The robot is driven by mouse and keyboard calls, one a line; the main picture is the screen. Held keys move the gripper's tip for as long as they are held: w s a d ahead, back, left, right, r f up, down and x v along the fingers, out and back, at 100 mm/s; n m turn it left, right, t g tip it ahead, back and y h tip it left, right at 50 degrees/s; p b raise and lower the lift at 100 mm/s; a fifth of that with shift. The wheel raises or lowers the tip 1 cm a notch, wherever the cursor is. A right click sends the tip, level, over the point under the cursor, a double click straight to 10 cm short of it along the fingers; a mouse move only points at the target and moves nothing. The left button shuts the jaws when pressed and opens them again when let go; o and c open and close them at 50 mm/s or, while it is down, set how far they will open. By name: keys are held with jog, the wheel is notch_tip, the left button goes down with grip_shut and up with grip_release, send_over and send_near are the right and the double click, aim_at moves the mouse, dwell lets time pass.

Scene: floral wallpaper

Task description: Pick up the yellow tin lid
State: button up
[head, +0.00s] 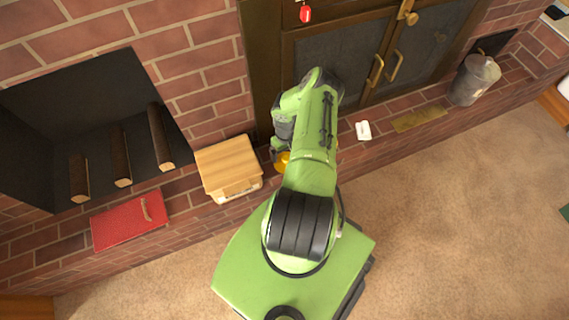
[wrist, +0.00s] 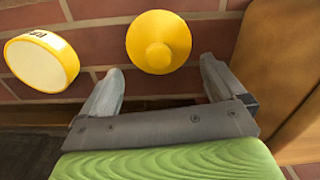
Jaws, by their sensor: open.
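The yellow tin lid (wrist: 158,42), round with a raised knob in its middle, shows in the wrist view on the brick ledge. My gripper (wrist: 162,66) is open and empty, with its two fingertips apart just below the lid in the picture, one towards each side. The lid is not between the fingers. In the head view a bit of yellow (head: 282,161) shows beside my arm, which hides the rest and most of my gripper; I cannot tell whether it is the lid or the tin.
A yellow tin with a pale face (wrist: 40,62) lies left of the lid. A wooden box (head: 228,167) stands close by; brown wood (wrist: 272,60) edges the wrist view's right. A red book (head: 130,220), white card (head: 363,131), brass plate (head: 419,118) and metal canister (head: 474,80) are along the ledge.

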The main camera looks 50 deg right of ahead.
aim_at(286, 158)
notch_tip(286, 158, down, 6)
jog(key=b, duration=0.2)
jog(key=shift+d+f+b, duration=0.1)
jog(key=shift+f+b, duration=0.05)
jog(key=shift+b, duration=0.2)
jog(key=c, duration=0.8)
jog(key=shift+s, duration=0.1)
jog(key=c, duration=0.9)
